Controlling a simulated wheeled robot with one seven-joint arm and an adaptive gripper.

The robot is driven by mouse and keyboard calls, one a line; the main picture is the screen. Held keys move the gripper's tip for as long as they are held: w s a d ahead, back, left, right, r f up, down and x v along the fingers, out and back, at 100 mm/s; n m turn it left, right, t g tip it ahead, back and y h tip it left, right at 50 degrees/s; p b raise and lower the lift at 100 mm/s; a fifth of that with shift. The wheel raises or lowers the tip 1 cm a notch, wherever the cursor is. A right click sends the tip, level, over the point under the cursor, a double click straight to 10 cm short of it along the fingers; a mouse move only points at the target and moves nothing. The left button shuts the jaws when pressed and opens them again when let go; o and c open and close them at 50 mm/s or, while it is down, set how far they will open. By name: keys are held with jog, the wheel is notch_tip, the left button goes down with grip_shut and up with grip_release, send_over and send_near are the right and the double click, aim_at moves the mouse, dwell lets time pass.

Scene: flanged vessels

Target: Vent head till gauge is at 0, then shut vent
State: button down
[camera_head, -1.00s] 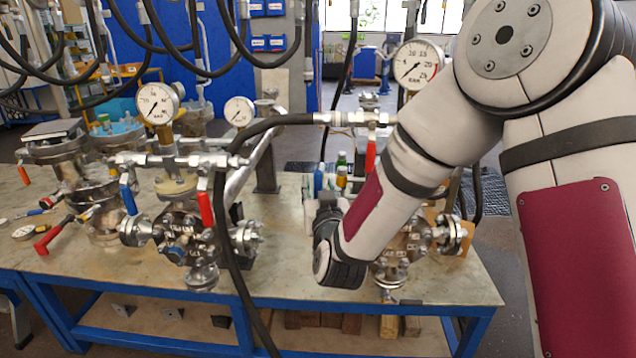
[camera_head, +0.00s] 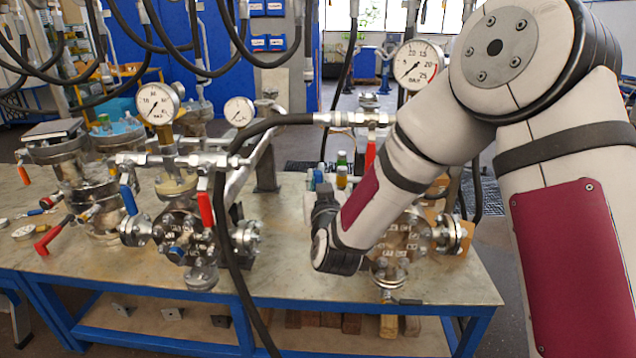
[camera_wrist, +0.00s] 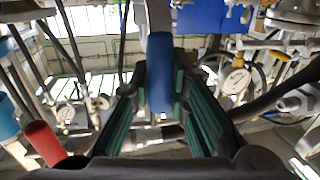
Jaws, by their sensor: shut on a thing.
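The right vessel (camera_head: 408,238) stands on the bench, partly hidden by my arm. Its large round gauge (camera_head: 418,65) faces the head camera; the needle points to the lower left, and the figure there is too small to read. A red lever (camera_head: 370,152) hangs below the fitting under this gauge. My gripper (camera_wrist: 160,85) is shut on a blue lever handle (camera_wrist: 159,68), which stands upright between the green-padded fingers in the wrist view. In the head view the gripper is at the vessel's left side, its fingers mostly hidden. Which way the valve is turned cannot be told.
The left vessel (camera_head: 185,235) has its own gauge (camera_head: 158,103), a blue lever (camera_head: 128,199) and a red lever (camera_head: 206,208). A black hose (camera_head: 227,250) hangs in front of the bench. Small bottles (camera_head: 341,168) stand behind my gripper.

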jog(key=shift+a, duration=0.15)
jog(key=a+f+n+g+h+p, duration=0.2)
jog(key=a+f+n+p, duration=0.4)
jog(key=n, duration=0.9)
jog(key=shift+w+a+f+n+h+p, duration=0.2)
jog(key=shift+a+f+n+h+p, duration=0.2)
jog(key=shift+a+f+h, duration=0.35)
jog(key=shift+d, duration=0.2)
jog(key=c, duration=1.5)
grip_release()
jog(key=s, duration=0.4)
jog(key=s+r, duration=0.1)
jog(key=s, duration=0.2)
jog(key=s+r, duration=0.1)
jog(key=s, duration=0.3)
jog(key=shift+s+a+r, duration=0.15)
jog(key=shift+s+a, duration=0.2)
jog(key=shift+a, duration=0.05)
